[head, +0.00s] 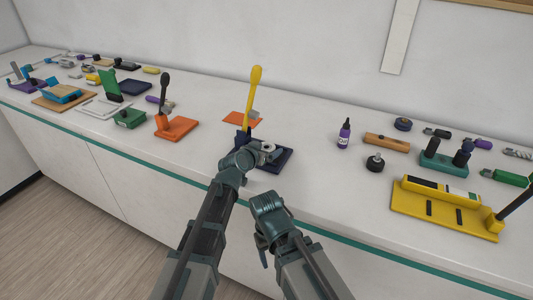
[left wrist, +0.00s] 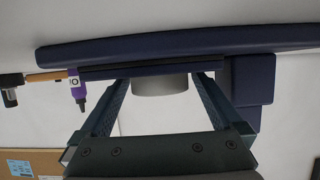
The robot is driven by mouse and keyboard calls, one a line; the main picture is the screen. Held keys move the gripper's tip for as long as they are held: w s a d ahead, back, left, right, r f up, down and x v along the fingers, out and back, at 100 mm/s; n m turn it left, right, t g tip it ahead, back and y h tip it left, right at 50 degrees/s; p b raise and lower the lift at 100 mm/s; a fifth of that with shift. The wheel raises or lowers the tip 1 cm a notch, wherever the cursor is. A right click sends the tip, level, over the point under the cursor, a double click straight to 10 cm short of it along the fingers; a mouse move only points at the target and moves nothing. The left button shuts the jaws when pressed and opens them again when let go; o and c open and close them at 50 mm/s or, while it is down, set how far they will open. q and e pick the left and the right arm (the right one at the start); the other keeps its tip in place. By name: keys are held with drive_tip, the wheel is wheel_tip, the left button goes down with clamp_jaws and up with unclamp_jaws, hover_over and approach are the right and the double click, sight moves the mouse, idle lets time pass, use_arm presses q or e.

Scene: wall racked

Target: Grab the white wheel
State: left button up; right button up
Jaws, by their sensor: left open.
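In the head view, a small pale, round part that looks like the white wheel (head: 268,147) is at a dark navy stand (head: 283,164) near the counter's front. In the left wrist view, a short grey-white cylinder (left wrist: 160,87), which appears to be the same wheel, sits against the navy body (left wrist: 150,47). My left gripper (head: 258,153) is at the stand and open. In the left wrist view its fingers (left wrist: 161,80) are on either side of the cylinder, with gaps showing.
An orange base (head: 177,129) with a dark lever is to the left. A purple bottle (head: 344,134) and a yellow fixture (head: 440,205) are to the right.

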use_arm(q)
clamp_jaws()
use_arm(e)
drive_tip(key=shift+r, duration=0.1)
idle(0.3)
use_arm(q)
drive_tip(key=shift+r, duration=0.15)
use_arm(e)
drive_tip(key=shift+r, duration=0.1)
